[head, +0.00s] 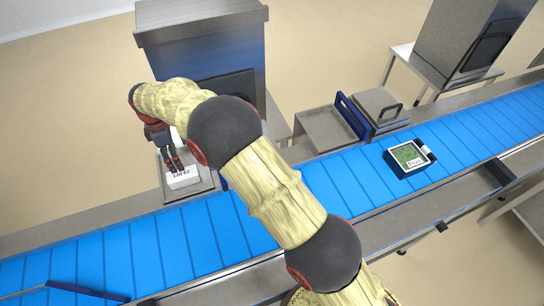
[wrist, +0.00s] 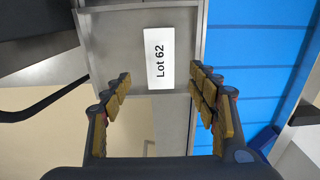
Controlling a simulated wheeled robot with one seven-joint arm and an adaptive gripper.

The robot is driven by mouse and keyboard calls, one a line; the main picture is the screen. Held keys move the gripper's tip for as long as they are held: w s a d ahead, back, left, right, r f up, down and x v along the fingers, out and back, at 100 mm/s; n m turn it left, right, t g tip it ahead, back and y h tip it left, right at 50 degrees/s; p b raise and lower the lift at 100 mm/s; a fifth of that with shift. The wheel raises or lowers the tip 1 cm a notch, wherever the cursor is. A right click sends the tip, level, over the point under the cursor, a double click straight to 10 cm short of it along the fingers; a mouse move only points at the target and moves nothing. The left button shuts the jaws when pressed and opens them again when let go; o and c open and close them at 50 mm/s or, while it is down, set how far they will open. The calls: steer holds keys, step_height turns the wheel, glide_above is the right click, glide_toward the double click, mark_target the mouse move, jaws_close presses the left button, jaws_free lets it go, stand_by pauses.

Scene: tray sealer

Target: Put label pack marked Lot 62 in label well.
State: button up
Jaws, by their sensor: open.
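The white label pack (wrist: 159,58) reads "Lot 62" in the wrist view and lies flat in a shallow grey metal tray (wrist: 118,40) with a raised rim. In the head view the pack (head: 184,179) sits in this tray (head: 203,187) beside the belt. My gripper (wrist: 160,76) is open, its padded fingers apart on either side of the pack's near end in the picture, with nothing between them. In the head view my gripper (head: 174,163) is right at the pack and hides part of it. I cannot tell whether this tray is the label well.
A blue conveyor belt (head: 140,254) runs past the tray. A dark food tray with green contents (head: 408,157) lies on the belt at right. A metal shelf (head: 326,129) and a hinged plate with handle (head: 380,106) stand beside it. A steel cabinet (head: 205,45) rises behind my gripper.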

steer(key=w+d+r+m+t, duration=0.1)
steer(key=d+r+m, duration=0.4)
steer(key=d+r, duration=0.95)
steer(key=s+d+r+m+t+y, duration=0.1)
steer(key=s+d+r+m, duration=0.2)
steer(key=d+r, duration=0.3)
steer(key=s+d+r+m, duration=0.2)
steer(key=s+d+r, duration=0.15)
steer(key=d, duration=0.55)
steer(key=s+d+r+m+t, duration=0.2)
steer(key=s+d+r+m, duration=0.25)
steer(key=s+d, duration=0.55)
steer(key=s+d+f+m+t+h, duration=0.1)
steer(key=s+d+f+m, duration=0.2)
steer(key=s+d+m, duration=0.4)
steer(key=s+d, duration=0.2)
steer(key=s, duration=0.4)
steer(key=shift+d+t, duration=0.3)
steer(key=shift+d, duration=0.1)
steer(key=shift+f, duration=0.1)
step_height(320, 180, down, 16)
steer(key=b, duration=1.6)
